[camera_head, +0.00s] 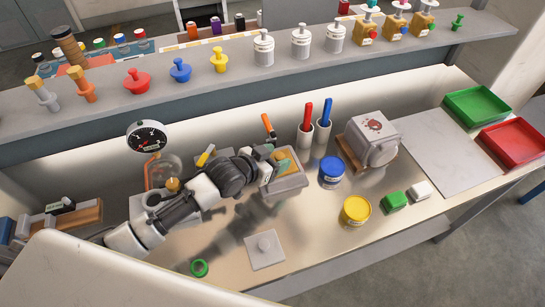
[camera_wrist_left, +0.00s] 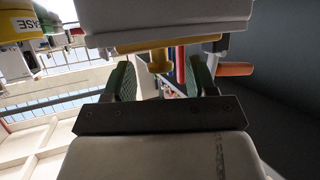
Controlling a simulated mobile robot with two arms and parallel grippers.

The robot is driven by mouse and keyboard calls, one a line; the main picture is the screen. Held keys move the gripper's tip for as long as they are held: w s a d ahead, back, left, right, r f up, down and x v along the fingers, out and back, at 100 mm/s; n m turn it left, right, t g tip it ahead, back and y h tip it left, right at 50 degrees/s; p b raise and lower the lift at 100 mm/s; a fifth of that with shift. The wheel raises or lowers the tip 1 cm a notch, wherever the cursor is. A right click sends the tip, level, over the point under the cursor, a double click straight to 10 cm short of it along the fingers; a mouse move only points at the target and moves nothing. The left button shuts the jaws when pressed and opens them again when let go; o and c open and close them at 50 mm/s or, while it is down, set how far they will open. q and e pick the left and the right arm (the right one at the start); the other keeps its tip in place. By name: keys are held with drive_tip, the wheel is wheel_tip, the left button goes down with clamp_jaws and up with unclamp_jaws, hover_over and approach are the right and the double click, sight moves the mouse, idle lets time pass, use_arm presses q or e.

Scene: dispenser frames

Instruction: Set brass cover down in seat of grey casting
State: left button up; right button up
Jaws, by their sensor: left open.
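The grey casting (camera_head: 292,183) is a box-shaped block near the middle of the bench; in the wrist view its pale body (camera_wrist_left: 165,14) fills the top. The brass cover (camera_head: 284,161) is at the casting's face; in the wrist view it shows as a flat brass plate (camera_wrist_left: 190,40) against the casting, with a round knob. My left gripper (camera_head: 270,160) is at the cover. In the wrist view its green-padded fingers (camera_wrist_left: 161,78) stand apart either side of the knob, with gaps visible. How deep the cover sits in the seat is hidden. My right gripper is not in view.
A pressure gauge (camera_head: 148,137) stands left of the casting. A screwdriver (camera_head: 269,126) is behind it. Red and blue markers (camera_head: 307,115) stand in white holders, with a blue tin (camera_head: 331,172) and yellow tin (camera_head: 356,209) to the right. The bench front is partly clear.

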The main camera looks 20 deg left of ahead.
use_arm(q)
drive_tip(key=b+v, duration=0.1)
drive_tip(key=v, duration=0.9)
drive_tip(key=shift+s+a+r+b, duration=0.15)
drive_tip(key=shift+s+a+b, duration=0.05)
drive_tip(key=shift+s+b, duration=0.1)
